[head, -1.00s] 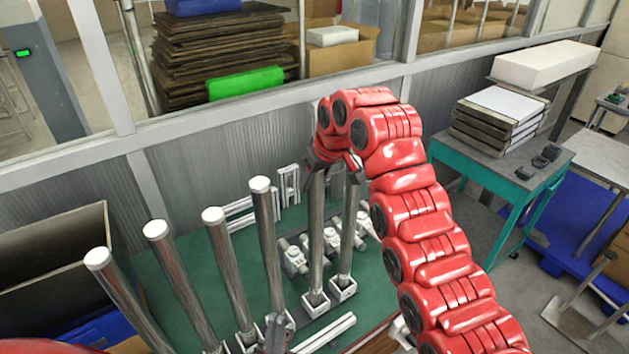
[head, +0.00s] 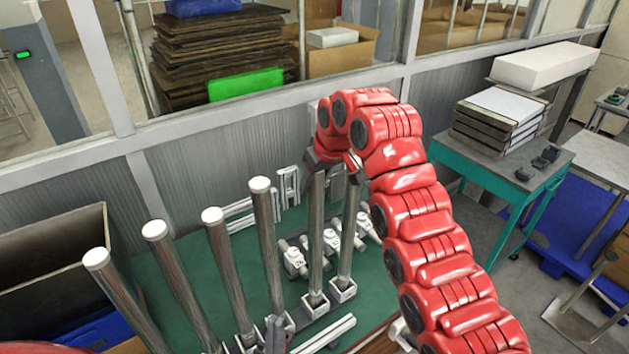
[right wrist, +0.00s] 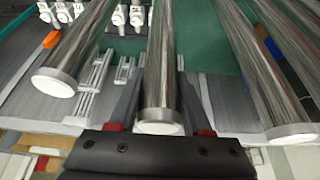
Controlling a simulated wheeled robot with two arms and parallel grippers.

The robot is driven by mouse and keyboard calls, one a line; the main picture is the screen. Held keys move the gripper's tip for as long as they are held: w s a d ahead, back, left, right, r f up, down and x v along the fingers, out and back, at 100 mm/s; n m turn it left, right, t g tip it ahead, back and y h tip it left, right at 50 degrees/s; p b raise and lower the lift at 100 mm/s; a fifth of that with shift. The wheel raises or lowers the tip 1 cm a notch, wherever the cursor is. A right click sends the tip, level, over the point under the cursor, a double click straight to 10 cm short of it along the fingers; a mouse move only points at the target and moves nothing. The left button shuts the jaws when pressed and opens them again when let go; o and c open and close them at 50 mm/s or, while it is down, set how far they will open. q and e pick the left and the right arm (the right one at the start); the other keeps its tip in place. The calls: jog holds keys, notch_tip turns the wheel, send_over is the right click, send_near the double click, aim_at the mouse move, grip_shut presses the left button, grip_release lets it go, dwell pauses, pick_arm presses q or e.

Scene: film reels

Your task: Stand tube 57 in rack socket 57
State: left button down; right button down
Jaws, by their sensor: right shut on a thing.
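Several tall metal tubes with white caps stand in a row in the head view; I cannot read their numbers. My right gripper (head: 333,163) is shut around the upper part of the second tube from the right (head: 318,235). In the right wrist view this held tube (right wrist: 161,65) runs between the fingers. Its foot appears to be in a white socket of the rack (head: 316,304), and it looks nearly upright. The rightmost tube (head: 347,235) stands in the neighbouring socket.
White and grey fittings (head: 294,258) lie on the green tabletop (head: 190,255) behind the tubes. White rails (head: 240,212) lie near the wall. A dark open bin (head: 50,250) is at the left. A teal table (head: 515,180) stands at the right.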

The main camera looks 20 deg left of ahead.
jog(key=shift+f+b, duration=0.4)
jog(key=shift+f, duration=0.2)
jog(key=c, duration=0.6)
grip_release()
jog(key=shift+v, duration=5.55)
